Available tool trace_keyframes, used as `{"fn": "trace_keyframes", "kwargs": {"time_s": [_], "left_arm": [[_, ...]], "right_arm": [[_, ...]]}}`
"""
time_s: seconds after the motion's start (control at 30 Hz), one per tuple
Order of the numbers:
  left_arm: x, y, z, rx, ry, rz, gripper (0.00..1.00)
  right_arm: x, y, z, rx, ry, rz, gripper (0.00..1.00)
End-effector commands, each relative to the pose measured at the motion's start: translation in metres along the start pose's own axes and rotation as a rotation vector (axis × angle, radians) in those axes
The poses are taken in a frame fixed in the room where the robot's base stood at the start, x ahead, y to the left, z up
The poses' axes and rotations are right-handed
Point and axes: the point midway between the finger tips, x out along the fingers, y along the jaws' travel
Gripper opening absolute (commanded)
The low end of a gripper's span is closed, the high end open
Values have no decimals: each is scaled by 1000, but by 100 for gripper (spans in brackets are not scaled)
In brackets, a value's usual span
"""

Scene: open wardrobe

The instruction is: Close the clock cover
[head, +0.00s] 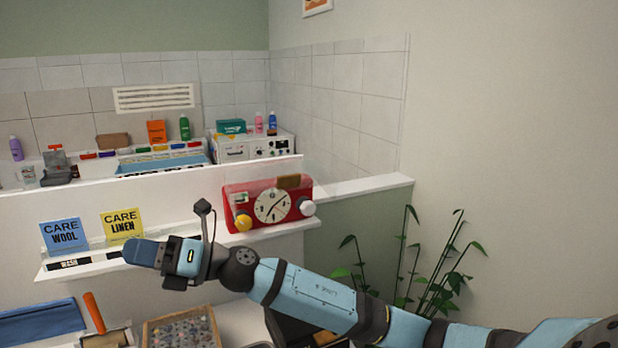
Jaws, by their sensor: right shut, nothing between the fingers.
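The red clock (268,203) stands on a white ledge, with a round white dial, black hands, a yellow knob at lower left and a white knob at right. A faint see-through patch (335,186) shows just right of the clock; it may be the clear cover standing open, but I cannot tell its edges. My right gripper (132,251) is shut and empty. It points left in front of the ledge, left of and below the clock and apart from it. My left gripper is not in view.
A blue card (64,236) and a yellow card (122,224) stand on the ledge behind my gripper. Below are a blue cloth (40,322), an orange-handled tool (94,313) and a pebble tray (147,330). A plant (440,262) stands at right. Space above the clock is clear.

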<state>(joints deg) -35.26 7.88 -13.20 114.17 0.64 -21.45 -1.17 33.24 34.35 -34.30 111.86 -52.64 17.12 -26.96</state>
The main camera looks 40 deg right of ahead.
Motion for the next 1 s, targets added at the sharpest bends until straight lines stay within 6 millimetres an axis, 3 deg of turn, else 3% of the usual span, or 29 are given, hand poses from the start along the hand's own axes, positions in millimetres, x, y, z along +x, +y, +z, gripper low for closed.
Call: {"fn": "trace_keyframes", "kwargs": {"time_s": [0.13, 0.27, 0.37, 0.5, 0.6, 0.73, 0.83, 1.0], "left_arm": [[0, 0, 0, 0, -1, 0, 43], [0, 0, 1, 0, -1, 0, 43], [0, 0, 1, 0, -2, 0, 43], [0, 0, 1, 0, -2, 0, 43], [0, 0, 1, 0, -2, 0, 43], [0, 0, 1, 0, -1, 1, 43], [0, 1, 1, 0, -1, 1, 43], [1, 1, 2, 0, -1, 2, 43]], "right_arm": [[4, -6, 21, -365, 357, 17, 0], [-16, -25, 52, -633, 682, -30, 0], [-46, -38, 91, -796, 932, -106, 0], [-106, -44, 168, -934, 1276, -270, 0], [-156, -31, 227, -954, 1494, -410, 0], [-214, -2, 288, -902, 1697, -570, 0], [-245, 19, 316, -847, 1787, -650, 0], [-266, 31, 330, -796, 1845, -699, 0]]}}
